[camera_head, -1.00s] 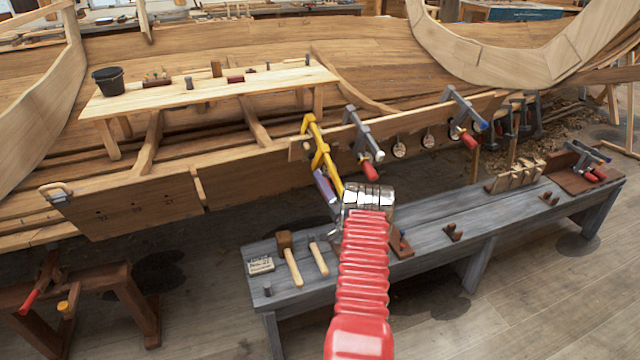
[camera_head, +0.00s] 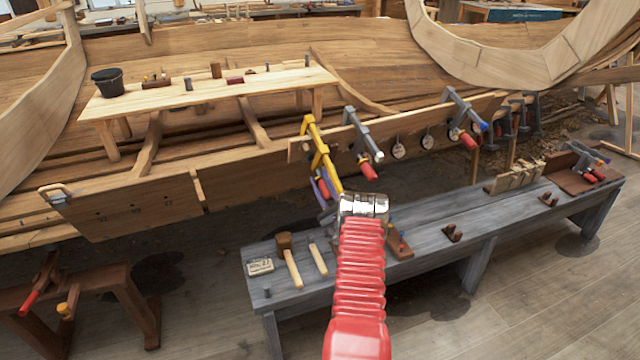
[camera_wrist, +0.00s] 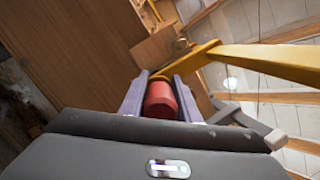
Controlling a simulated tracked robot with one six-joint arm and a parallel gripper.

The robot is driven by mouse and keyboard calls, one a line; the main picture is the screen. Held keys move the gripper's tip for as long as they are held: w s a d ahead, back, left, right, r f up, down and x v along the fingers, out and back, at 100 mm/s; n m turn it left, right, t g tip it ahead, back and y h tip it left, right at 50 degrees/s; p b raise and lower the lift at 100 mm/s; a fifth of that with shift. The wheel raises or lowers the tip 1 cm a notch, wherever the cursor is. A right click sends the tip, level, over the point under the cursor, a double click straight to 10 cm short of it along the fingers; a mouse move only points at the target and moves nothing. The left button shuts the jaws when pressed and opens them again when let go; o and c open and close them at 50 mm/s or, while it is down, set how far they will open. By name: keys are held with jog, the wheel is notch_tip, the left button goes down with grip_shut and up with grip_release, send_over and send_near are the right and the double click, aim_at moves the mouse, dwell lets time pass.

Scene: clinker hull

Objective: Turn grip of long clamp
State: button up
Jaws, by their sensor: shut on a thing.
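The long clamp (camera_head: 321,153) is yellow and hangs on the plank edge at the hull's side, left of the grey clamps. Its red grip (camera_wrist: 160,101) shows in the wrist view between the two purple-grey fingers of my gripper (camera_wrist: 160,93). My gripper is shut on this grip, with one finger on each side. In the head view my gripper (camera_head: 323,187) is at the clamp's lower end, partly hidden behind the yellow bar and my own red arm. The yellow bar (camera_wrist: 265,58) runs to the right in the wrist view.
Two grey clamps with red grips, a nearer one (camera_head: 362,135) and a farther one (camera_head: 465,117), hang to the right on the same plank. A grey bench (camera_head: 430,222) with mallets (camera_head: 290,262) and small tools stands below. Open floor lies in front.

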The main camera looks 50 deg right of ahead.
jog(key=m, duration=0.2)
jog(key=m+h, duration=0.1)
jog(key=m, duration=0.3)
jog(key=shift+s+f+m+h, duration=0.1)
jog(key=shift+f+m+h, duration=0.2)
jog(key=shift+h, duration=0.1)
jog(key=o, duration=0.7)
jog(key=shift+c, duration=0.2)
jog(key=o, duration=0.4)
jog(key=shift+d+r, duration=0.1)
jog(key=shift+r, duration=0.1)
